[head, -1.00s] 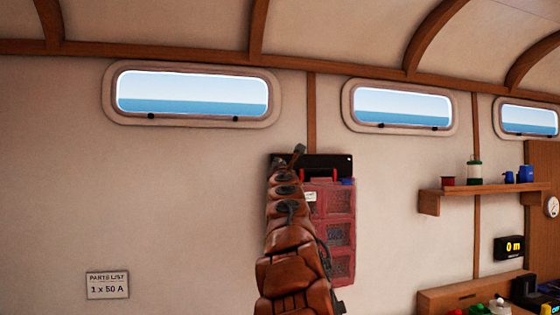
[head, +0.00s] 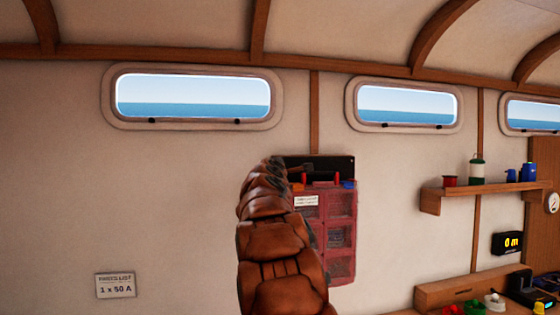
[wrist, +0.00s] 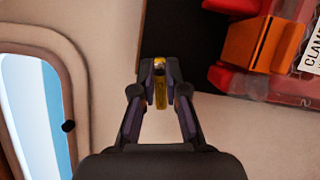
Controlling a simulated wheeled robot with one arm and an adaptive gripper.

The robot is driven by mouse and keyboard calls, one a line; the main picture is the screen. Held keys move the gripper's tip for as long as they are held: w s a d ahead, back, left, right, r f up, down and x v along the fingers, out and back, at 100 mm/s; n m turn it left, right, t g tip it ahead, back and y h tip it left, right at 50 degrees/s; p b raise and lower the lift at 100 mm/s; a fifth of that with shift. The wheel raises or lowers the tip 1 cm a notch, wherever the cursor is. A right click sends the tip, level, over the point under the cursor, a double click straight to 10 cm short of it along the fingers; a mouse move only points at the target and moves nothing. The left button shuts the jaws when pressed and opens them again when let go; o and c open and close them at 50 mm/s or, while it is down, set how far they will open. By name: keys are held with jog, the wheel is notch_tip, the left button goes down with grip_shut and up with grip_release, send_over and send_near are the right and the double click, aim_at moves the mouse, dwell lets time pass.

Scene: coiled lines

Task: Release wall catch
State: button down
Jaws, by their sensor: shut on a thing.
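A red organiser case (head: 338,210) with clear compartments hangs on the wall under a black wall plate (head: 335,165). An orange latch (head: 297,187) and a blue latch (head: 347,184) sit along its top edge. In the wrist view, the orange latch (wrist: 255,45) is at the upper right, apart from my fingers. My gripper (wrist: 160,72) is shut on a small yellow piece (wrist: 161,92) at the left end of the dark plate. I cannot tell whether this piece is fixed to the plate. My arm hides the case's left side in the head view.
A window (head: 192,96) is above left of the case, its frame close to my gripper in the wrist view. A shelf (head: 480,190) with small items is at the right, above a bench (head: 470,290). A parts list sign (head: 115,286) is low on the left wall.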

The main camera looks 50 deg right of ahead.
jog(key=shift+r+m+y+p, duration=0.2)
jog(key=shift+m+y+p, duration=0.2)
jog(key=shift+m+p, duration=0.5)
jog(key=shift+m, duration=0.3)
jog(key=c, duration=1.2)
grip_release()
jog(key=shift+f, duration=0.1)
jog(key=v, duration=1.2)
jog(key=shift+r, duration=0.2)
jog(key=shift+w+a, duration=0.1)
jog(key=shift+f+g, duration=0.1)
jog(key=shift+g, duration=0.2)
